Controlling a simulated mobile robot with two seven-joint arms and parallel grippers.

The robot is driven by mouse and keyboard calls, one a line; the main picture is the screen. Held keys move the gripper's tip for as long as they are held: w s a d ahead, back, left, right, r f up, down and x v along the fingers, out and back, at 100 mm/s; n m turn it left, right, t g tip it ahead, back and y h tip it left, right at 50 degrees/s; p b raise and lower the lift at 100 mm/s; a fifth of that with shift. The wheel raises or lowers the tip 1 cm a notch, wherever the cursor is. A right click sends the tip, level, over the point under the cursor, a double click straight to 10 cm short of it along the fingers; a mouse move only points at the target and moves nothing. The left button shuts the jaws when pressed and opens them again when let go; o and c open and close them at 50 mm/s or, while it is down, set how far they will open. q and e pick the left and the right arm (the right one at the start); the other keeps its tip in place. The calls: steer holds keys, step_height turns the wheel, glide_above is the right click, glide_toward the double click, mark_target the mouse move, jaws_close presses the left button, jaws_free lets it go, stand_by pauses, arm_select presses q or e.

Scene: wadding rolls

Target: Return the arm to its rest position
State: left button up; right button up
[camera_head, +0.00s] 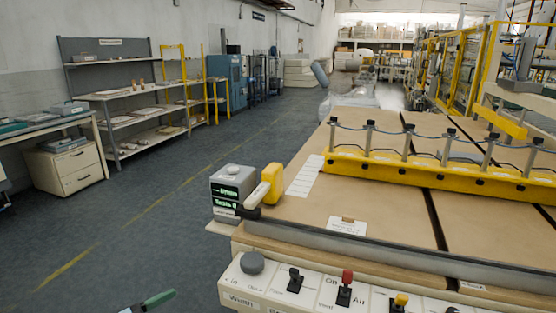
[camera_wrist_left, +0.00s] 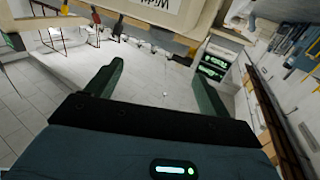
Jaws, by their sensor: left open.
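My left gripper (camera_wrist_left: 158,92) shows in the left wrist view with its two green fingers wide apart and nothing between them. Behind the fingers is bare floor. The rest of the left arm is out of the picture. My right gripper is in neither view.
The machine table (camera_head: 390,221) fills the right side, with a yellow rail (camera_head: 440,176) across it. Its front control panel (camera_head: 318,288) carries knobs and levers. A display box (camera_head: 232,184) stands at the table's left corner. Shelves (camera_head: 140,115) line the left wall; the floor between is clear.

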arm_select(q)
steer(key=s+d+f+n+y+p, duration=0.2)
steer(key=s+d+f, duration=0.25)
steer(key=s, duration=0.45)
steer(key=s+d+f+n+y+p, duration=0.25)
steer(key=s+d+f, duration=0.2)
steer(key=s, duration=0.35)
steer(key=s+a+f+n+g+y+p, duration=0.1)
steer(key=s+a+y, duration=0.1)
steer(key=s, duration=0.9)
steer(key=s+a+f+n+g+y+p, duration=0.2)
steer(key=s+a+y, duration=0.1)
steer(key=s, duration=0.8)
steer(key=shift+s+a+f+y, duration=0.15)
steer(key=shift+s+f+y, duration=0.2)
steer(key=shift+y, duration=0.5)
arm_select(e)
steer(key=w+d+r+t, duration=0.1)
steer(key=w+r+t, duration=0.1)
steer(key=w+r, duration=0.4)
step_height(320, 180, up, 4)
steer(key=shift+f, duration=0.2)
arm_select(q)
steer(key=shift+r, duration=0.1)
